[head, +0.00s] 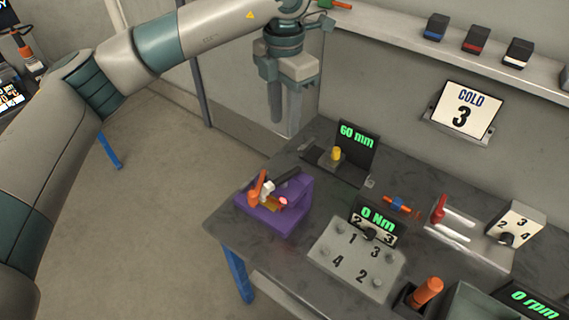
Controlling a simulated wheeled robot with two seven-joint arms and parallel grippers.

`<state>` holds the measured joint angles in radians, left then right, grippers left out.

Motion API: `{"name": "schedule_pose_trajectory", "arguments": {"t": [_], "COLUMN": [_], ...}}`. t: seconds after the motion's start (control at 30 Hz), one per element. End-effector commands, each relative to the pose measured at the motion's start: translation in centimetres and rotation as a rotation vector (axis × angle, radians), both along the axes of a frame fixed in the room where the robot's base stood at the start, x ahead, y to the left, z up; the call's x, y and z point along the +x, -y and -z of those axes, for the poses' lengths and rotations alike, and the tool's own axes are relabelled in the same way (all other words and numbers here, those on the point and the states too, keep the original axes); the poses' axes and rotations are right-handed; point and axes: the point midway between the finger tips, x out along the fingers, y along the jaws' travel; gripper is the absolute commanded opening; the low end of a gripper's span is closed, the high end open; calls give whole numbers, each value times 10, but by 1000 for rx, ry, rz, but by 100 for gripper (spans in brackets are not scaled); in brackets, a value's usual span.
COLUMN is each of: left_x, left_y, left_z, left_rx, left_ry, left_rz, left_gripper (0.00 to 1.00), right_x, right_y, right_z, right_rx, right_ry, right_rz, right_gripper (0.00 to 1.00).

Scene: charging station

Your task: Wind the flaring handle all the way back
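A purple fixture (270,213) sits at the left end of the dark table. An orange handle (257,187) stands on its left side, beside a small white part (267,187). A dark bar points up and to the right from it, and a glowing reddish tip shows at its front. I take the orange handle to be the flaring handle. My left gripper (285,122) hangs in the air above and behind the fixture, fingers pointing down with a small gap between them. It is empty and touches nothing. My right gripper is out of view.
Right of the fixture stand a "60 mm" display (357,137) with a yellow knob, a "0 Nm" display (377,219), a numbered plate (347,260) and a red lever (439,209). A shelf (420,45) runs along the wall. Floor left of the table is clear.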

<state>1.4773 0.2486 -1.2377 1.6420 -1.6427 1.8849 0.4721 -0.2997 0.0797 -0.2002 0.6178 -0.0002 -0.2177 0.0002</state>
Motion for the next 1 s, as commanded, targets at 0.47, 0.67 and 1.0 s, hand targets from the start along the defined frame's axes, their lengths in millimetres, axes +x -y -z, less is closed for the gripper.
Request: {"name": "schedule_pose_trajectory", "arguments": {"t": [0.47, 0.67, 1.0], "left_x": [0, 0, -1], "left_y": [0, 0, 0], "left_z": [7, 26, 84], "left_rx": [2, 1, 1], "left_ry": [-1, -2, -5], "left_rz": [-1, 0, -1], "left_gripper": [33, 33, 33], "right_x": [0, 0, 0], "right_y": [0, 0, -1], "right_z": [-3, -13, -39], "right_rx": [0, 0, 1], "right_ry": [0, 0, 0], "right_rz": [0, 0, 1], "right_gripper": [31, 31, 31]}}
